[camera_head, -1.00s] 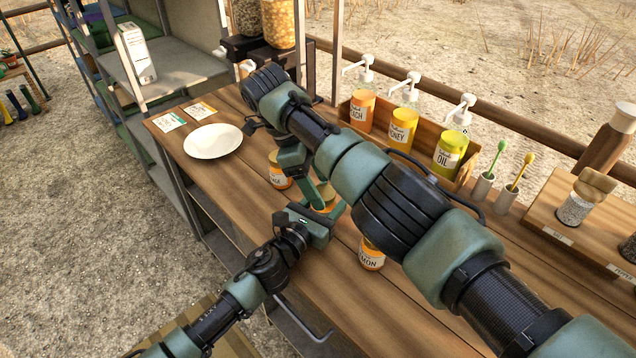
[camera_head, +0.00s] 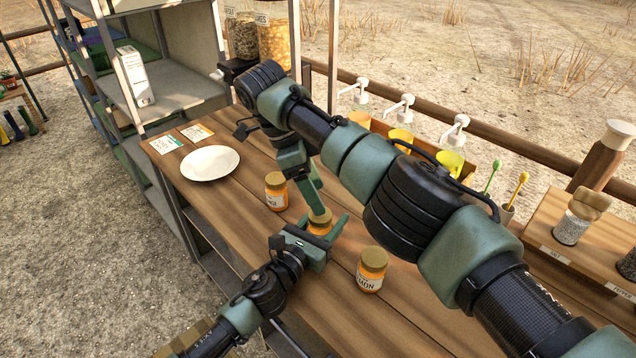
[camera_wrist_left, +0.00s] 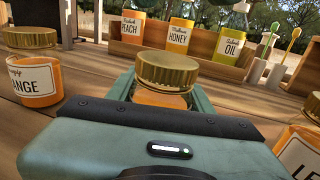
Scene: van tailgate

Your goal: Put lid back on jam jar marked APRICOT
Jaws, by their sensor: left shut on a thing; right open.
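A jam jar (camera_wrist_left: 162,98) with orange contents and a gold lid (camera_wrist_left: 167,72) stands on the counter between my left gripper's fingers. Its label is hidden, so I cannot read its name. The lid sits on top of it; I cannot tell how firmly. In the head view this jar (camera_head: 319,229) is partly covered. My left gripper (camera_head: 328,228) is shut on the jar. My right gripper (camera_head: 312,198) is open above and behind the jar, its fingers partly hidden. A lidded jar reading "ANGE" (camera_wrist_left: 35,82) stands to the left, and a lidded lemon jar (camera_head: 371,272) to the right.
A white plate (camera_head: 210,163) and two cards lie at the counter's left. A wooden crate (camera_wrist_left: 207,53) with peach, honey and oil containers stands behind the jars. A salt and pepper stand (camera_head: 560,225) is at the right. My right arm crosses above the counter.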

